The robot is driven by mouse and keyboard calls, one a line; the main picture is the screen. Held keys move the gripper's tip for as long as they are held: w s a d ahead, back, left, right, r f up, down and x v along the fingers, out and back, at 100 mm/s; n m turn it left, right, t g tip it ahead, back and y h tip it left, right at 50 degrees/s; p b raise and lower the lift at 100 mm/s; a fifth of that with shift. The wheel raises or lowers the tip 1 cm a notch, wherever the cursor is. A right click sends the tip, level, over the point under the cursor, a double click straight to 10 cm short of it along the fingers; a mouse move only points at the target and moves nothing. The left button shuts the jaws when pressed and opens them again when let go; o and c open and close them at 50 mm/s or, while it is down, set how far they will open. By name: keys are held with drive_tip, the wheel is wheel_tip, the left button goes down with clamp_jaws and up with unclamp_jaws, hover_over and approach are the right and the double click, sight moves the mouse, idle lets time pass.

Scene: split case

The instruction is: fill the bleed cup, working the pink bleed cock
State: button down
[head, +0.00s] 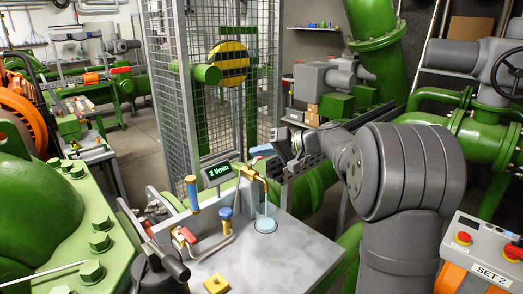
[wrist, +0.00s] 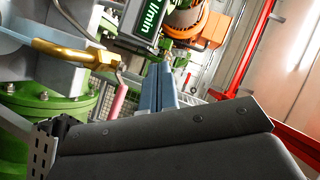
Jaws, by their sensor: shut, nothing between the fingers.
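A brass bleed pipe (head: 253,175) stands on the grey bench with its spout over the bleed cup (head: 265,225). A pale blue stream (head: 265,203) runs from the spout to the cup; the cup's level is too small to tell. The display (head: 218,173) beside the pipe reads 2 l/min. In the wrist view the pink bleed cock (wrist: 118,103) hangs below the brass pipe (wrist: 75,53); I cannot make it out clearly in the head view. My gripper (head: 258,150) is shut and empty above and behind the pipe. Its blue fingers (wrist: 166,85) are right of the pink handle, apart from it.
A blue-handled valve (head: 193,192), another blue-topped brass fitting (head: 226,213), a red-handled part (head: 186,236) and a yellow block (head: 216,284) stand on the bench (head: 290,255). A mesh cage (head: 215,80) rises behind. The bench's right front is clear.

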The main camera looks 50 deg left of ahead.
sight(252, 161)
drive_tip(key=a+n+h, duration=0.1)
drive_tip(key=w+a+r+n+t+h, duration=0.1)
drive_tip(key=a+n+h, duration=0.1)
drive_tip(key=a+n+t+h, duration=0.1)
drive_tip(key=a+h, duration=0.1)
drive_tip(key=shift+w+r+n, duration=0.2)
drive_tip(key=shift+w+n, duration=0.05)
drive_tip(key=shift+n, duration=0.05)
drive_tip(key=w+a+r+t+h, duration=0.2)
drive_tip(key=w+r+t+h, duration=0.1)
drive_tip(key=w+r+t, duration=0.15)
wheel_tip(252, 161, down, 9)
drive_tip(key=shift+d+t, duration=0.35)
drive_tip(key=shift+t, duration=0.1)
drive_tip(key=shift+s, duration=0.1)
